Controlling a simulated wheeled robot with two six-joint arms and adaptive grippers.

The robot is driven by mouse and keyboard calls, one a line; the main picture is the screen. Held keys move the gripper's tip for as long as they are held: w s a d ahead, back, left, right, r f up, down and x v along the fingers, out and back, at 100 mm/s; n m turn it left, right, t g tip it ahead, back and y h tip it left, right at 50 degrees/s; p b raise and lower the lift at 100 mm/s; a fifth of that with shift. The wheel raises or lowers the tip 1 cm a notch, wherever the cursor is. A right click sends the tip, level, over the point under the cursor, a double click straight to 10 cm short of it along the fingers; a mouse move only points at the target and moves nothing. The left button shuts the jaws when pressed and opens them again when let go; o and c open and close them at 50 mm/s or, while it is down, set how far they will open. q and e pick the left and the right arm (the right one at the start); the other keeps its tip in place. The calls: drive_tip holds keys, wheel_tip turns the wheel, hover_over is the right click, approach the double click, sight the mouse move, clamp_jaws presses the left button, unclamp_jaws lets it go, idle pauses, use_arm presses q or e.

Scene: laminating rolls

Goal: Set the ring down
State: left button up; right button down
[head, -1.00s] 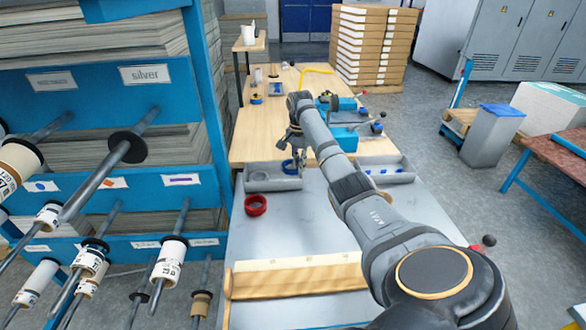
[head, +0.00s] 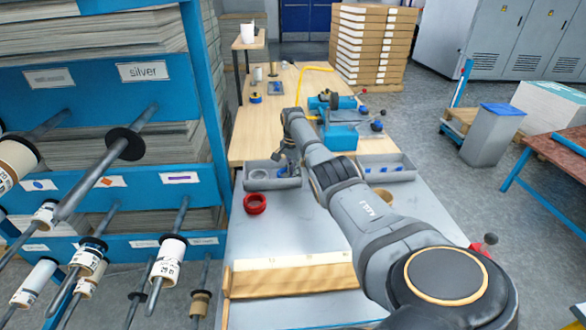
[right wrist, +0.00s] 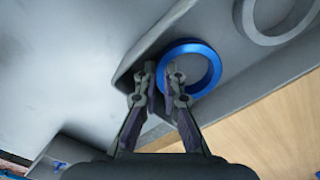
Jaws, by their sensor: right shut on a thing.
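My right gripper (right wrist: 160,78) is shut on the blue ring (right wrist: 214,62), one finger inside it and one outside. The ring is at the left grey tray (head: 286,184), near its wall; I cannot tell whether it touches the tray. A grey ring (right wrist: 262,36) is beside it; it also shows in the tray in the head view (head: 258,174). In the head view my right gripper (head: 281,158) is small and partly covered by my arm. My left gripper is not in view.
Red rings (head: 255,204) lie on the grey table (head: 300,225) in front of the tray. A second grey tray (head: 400,175) with blue pieces is to the right. A blue rack with rods (head: 130,190) stands at the left.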

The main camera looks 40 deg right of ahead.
drive_tip(key=c, duration=1.8)
unclamp_jaws()
drive_tip(key=shift+r, duration=0.35)
wheel_tip(320, 180, up, 12)
drive_tip(key=shift+f, duration=0.25)
